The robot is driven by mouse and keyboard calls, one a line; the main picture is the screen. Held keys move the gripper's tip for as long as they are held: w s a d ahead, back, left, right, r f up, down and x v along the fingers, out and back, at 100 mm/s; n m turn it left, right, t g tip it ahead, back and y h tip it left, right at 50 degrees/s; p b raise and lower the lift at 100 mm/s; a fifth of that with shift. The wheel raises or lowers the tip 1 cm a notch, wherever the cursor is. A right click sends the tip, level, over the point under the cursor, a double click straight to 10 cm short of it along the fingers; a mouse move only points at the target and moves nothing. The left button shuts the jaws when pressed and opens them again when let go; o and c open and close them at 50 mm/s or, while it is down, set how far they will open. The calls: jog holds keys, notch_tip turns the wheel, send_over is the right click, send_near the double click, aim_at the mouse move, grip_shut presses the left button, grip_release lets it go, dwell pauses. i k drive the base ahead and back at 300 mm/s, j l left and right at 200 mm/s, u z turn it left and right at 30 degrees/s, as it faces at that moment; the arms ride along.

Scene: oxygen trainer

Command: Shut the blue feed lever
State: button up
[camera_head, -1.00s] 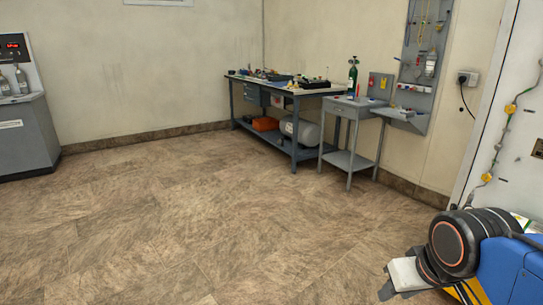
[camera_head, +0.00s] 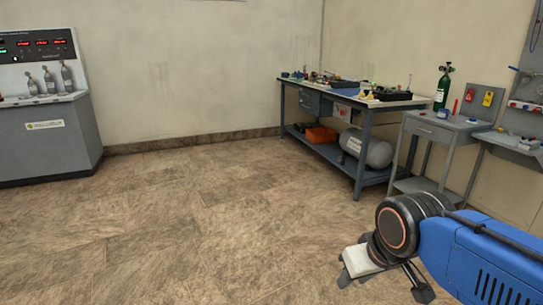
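I cannot make out a blue feed lever in this view. A grey console (camera_head: 45,140) stands at the left, with red number displays (camera_head: 40,43) on its upper panel and small grey bottles on its top. My gripper (camera_head: 385,287) is at the lower right, above the floor and far from the console and benches. Its two dark fingers look spread apart, with nothing seen between them.
A workbench (camera_head: 345,93) with loose items stands at the back right; an orange box (camera_head: 320,134) and grey tank (camera_head: 366,149) are on its lower shelf. A green cylinder (camera_head: 442,87) stands on the small table (camera_head: 430,130) beside it. The middle floor is clear.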

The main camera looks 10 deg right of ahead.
aim_at(526, 72)
jog(key=i+l+z, duration=0.15)
jog(key=i+z, duration=0.3)
jog(key=i, duration=0.15)
jog(key=i+z, duration=0.5)
jog(key=i+j+z, duration=0.45)
jog(key=i, duration=0.25)
jog(key=i+z, duration=0.45)
jog(key=i+j+z, duration=0.1)
jog(key=i+z, duration=0.35)
jog(key=i, duration=0.05)
